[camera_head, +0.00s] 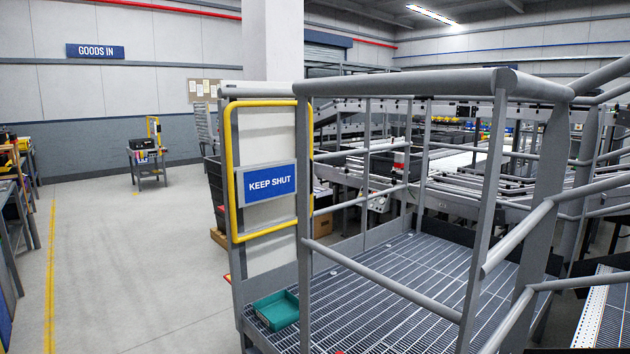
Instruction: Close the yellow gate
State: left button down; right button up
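The yellow gate (229,165) is a rounded tubular frame with a blue "KEEP SHUT" sign (270,184) on a grey plate. It stands upright at the left end of the grated catwalk, with a pale panel behind it. Its right edge passes behind a grey railing post (304,200). I cannot tell from this view whether it is latched or how far it stands open. Neither of my grippers is in view.
Grey railings (430,82) stand close in front, around the grated floor (400,285). A teal tray (278,310) lies on the grating near the gate's foot. Conveyors lie beyond. Open concrete floor (130,260) is at left, with a small cart (148,160).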

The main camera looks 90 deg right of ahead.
aim_at(262, 184)
jog(key=z, duration=2.7)
jog(key=i+j+z, duration=0.7)
jog(key=k+l, duration=0.1)
